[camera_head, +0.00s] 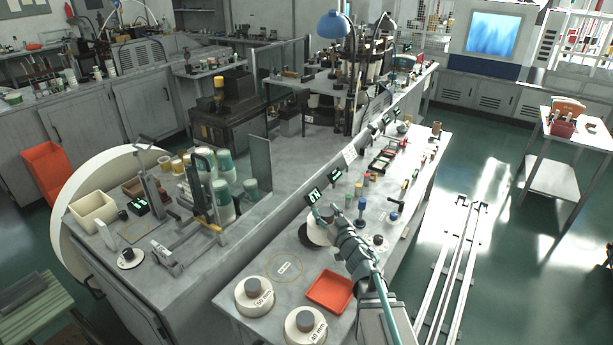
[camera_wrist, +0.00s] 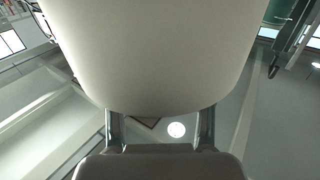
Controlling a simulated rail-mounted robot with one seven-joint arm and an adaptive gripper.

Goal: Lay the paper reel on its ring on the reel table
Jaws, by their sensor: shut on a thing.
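My gripper (camera_head: 326,216) is over the reel table (camera_head: 236,322), shut on a pale paper reel (camera_head: 320,234). In the wrist view, the reel (camera_wrist: 155,55) fills the upper middle, between and beyond the fingers (camera_wrist: 160,130). My wrist partly hides it in the head view. A dark round patch shows at its lower left; I cannot tell how high the reel is above the table. A thin tan ring (camera_head: 302,268) with a white label inside lies empty on the table, left of and nearer than the held reel. Reels marked 50 mm (camera_head: 254,297) and 40 mm (camera_head: 304,326) stand nearby.
An orange-red tray (camera_head: 330,290) lies right of the ring, near the table's front edge. Small bottles and parts, including a blue-topped one (camera_head: 393,210), stand farther along the table. A raised ledge with numbered displays (camera_head: 313,196) runs along its back.

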